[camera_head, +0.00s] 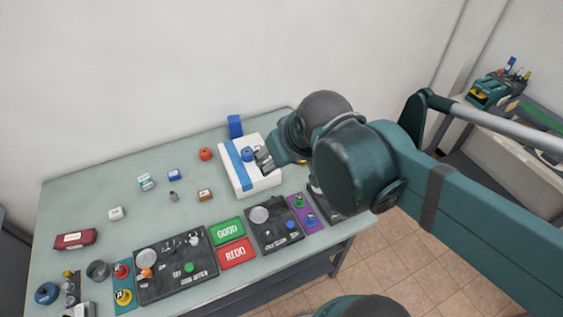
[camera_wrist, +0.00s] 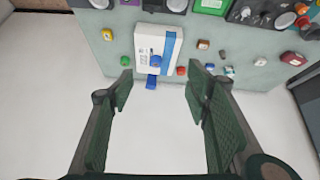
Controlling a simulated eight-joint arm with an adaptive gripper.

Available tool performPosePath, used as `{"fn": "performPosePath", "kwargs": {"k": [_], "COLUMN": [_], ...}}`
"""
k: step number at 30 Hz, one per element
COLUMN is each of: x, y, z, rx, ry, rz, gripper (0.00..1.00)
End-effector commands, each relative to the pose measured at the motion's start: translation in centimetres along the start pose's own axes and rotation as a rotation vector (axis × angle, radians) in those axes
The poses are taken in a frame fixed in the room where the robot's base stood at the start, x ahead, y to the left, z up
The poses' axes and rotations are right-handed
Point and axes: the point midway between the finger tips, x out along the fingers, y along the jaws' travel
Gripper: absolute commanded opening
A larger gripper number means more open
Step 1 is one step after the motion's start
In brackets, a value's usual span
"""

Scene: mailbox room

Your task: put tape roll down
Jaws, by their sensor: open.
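A small blue roll-like piece (camera_head: 247,154), which looks like the tape roll, sits on top of the white box with a blue stripe (camera_head: 262,183). In the wrist view the blue piece (camera_wrist: 156,61) and the white box (camera_wrist: 143,44) show beyond the fingertips. My gripper (camera_head: 263,158) is just right of the blue piece in the head view. In the wrist view my gripper (camera_wrist: 160,87) is open, with nothing between its fingers. The blue piece is apart from the fingers there. My wrist hides part of the table to the right.
A blue block (camera_head: 235,126) stands behind the white box and a red roll (camera_head: 205,154) lies left of it. Green GOOD (camera_head: 227,230) and red REDO (camera_head: 237,252) pads lie in front, between dark trays (camera_head: 176,265). The table's back left is clear.

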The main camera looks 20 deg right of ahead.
Motion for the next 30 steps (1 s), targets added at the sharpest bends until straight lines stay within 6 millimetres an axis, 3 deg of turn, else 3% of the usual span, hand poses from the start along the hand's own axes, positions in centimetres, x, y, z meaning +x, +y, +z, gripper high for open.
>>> {"fn": "performPosePath", "kwargs": {"k": [7, 20, 30], "x": [-0.5, -0.5, 1.3], "y": [-0.2, -0.2, -0.3], "z": [1.6, 1.8, 3.0], "rx": [0.07, 0.082, 0.081], "ry": [0.031, 0.036, 0.036], "rz": [0.001, 0.001, 0.001], "gripper": [0.48, 0.48, 0.48]}}
